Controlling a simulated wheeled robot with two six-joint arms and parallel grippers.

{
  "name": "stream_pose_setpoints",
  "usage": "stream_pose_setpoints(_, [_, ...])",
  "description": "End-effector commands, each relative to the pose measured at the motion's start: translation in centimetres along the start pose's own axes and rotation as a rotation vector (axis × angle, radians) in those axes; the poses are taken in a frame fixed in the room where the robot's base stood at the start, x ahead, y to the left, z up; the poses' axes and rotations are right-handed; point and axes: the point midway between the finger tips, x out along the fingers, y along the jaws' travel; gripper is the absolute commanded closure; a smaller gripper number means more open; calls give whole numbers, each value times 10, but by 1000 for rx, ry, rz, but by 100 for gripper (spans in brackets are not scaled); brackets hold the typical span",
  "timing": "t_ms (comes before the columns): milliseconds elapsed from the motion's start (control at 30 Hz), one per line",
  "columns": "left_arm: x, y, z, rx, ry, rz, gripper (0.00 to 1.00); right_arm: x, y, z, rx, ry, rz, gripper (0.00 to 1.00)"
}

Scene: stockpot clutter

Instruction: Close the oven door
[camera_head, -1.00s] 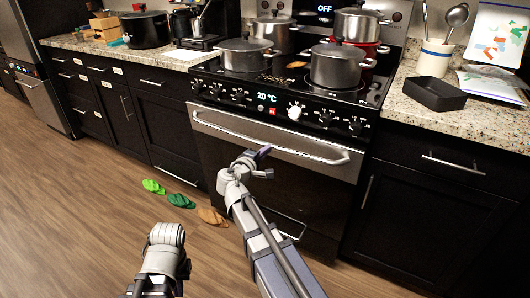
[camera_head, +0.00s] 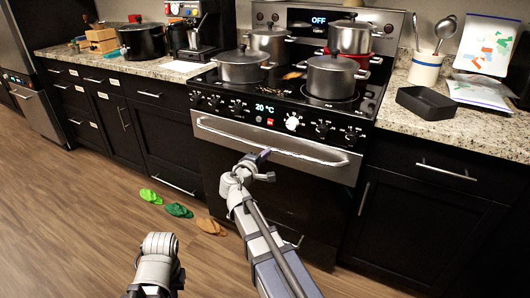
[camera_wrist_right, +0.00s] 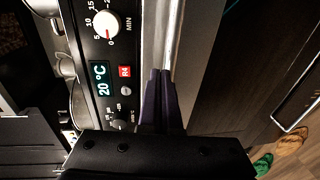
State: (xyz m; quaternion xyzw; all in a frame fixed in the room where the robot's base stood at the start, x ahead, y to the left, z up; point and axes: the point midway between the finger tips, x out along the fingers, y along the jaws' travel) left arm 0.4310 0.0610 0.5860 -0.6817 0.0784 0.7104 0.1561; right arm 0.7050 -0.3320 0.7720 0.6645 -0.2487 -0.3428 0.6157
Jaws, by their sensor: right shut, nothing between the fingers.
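The oven (camera_head: 285,180) stands in the middle of the head view, with a dark door and a long silver handle (camera_head: 310,153). The door looks flush, or nearly flush, under the control panel; a small gap cannot be ruled out. My left gripper is not in view; only part of my left arm shows.
Several pots stand on the cooktop, among them a front-right pot (camera_head: 335,78). Dark cabinets flank the oven. A black tray (camera_head: 426,103) is on the right counter. Green and brown slippers or mitts (camera_head: 178,210) lie on the wooden floor at left. Floor in front is otherwise clear.

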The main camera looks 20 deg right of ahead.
Motion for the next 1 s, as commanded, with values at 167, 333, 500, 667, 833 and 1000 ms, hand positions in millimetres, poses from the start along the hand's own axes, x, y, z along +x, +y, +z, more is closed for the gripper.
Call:
stream_pose_setpoints(167, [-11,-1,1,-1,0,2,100,-39,5,4,-1,5,-1,100])
stream_pose_setpoints(333, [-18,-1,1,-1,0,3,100,-71,7,3,1,5,-2,100])
stream_pose_setpoints(500, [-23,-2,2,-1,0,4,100,-94,8,3,1,4,-3,100])
stream_pose_setpoints(667, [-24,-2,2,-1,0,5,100,-104,8,3,1,2,-3,100])
stream_pose_setpoints(833, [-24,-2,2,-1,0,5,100,-106,8,3,2,2,-3,100])
stream_pose_setpoints(1000, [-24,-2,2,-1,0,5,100,-106,7,3,3,1,-6,100])
